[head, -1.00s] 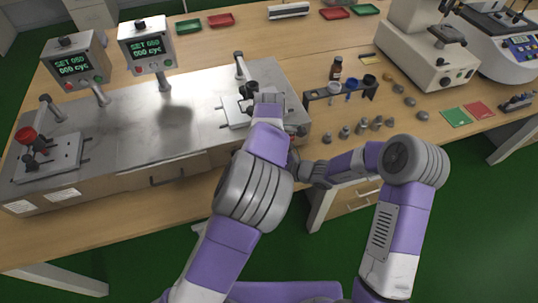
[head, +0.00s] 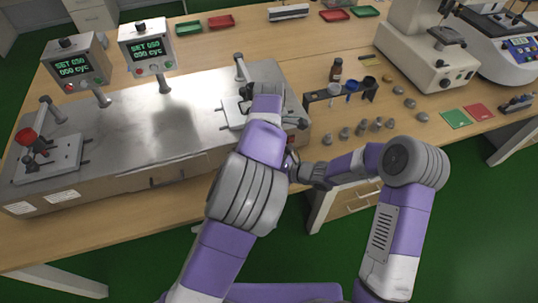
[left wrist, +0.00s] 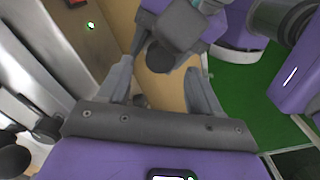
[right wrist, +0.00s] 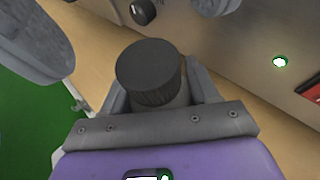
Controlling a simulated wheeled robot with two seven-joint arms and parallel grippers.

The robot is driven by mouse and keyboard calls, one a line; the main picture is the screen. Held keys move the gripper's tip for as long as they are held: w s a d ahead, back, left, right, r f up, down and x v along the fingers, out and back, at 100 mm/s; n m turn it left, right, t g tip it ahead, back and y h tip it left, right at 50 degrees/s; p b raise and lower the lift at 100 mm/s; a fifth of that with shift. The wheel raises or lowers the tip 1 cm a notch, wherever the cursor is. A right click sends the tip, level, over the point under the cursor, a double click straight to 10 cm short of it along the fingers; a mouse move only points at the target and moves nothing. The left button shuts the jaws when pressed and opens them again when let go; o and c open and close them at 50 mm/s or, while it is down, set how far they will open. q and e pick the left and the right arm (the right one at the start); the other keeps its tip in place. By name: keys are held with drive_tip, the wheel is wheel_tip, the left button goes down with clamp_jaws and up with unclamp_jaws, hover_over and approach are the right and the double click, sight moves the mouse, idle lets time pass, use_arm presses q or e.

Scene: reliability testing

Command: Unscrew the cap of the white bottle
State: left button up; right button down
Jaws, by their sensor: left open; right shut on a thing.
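A ribbed dark cap (right wrist: 149,70) faces the right wrist camera between the fingers of my right gripper (right wrist: 158,88), which is shut on the bottle. The bottle's white body is hidden below the cap. In the left wrist view, a dark round shape (left wrist: 159,57), likely the cap, shows near the tips of my left gripper (left wrist: 160,72). My left gripper is open, with its fingers apart and nothing clamped. Grey finger-like shapes at the top of the right wrist view look like the left gripper near the cap. In the head view, my arms hide the bottle.
A steel-topped tester (head: 110,125) with two displays fills the left of the bench. A rack (head: 318,96) with a brown bottle (head: 336,70) behind it stands right of my left arm. Several small metal weights (head: 361,128) stand in front of the rack.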

use_arm(q)
drive_tip(key=shift+r, duration=0.55)
drive_tip(key=shift+c, duration=0.4)
wheel_tip(320, 180, up, 3)
drive_tip(key=m, duration=0.3)
drive_tip(key=shift+f, duration=3.85)
drive_tip(key=c, duration=1.1)
drive_tip(key=shift+n, duration=1.5)
drive_tip(key=o, duration=1.2)
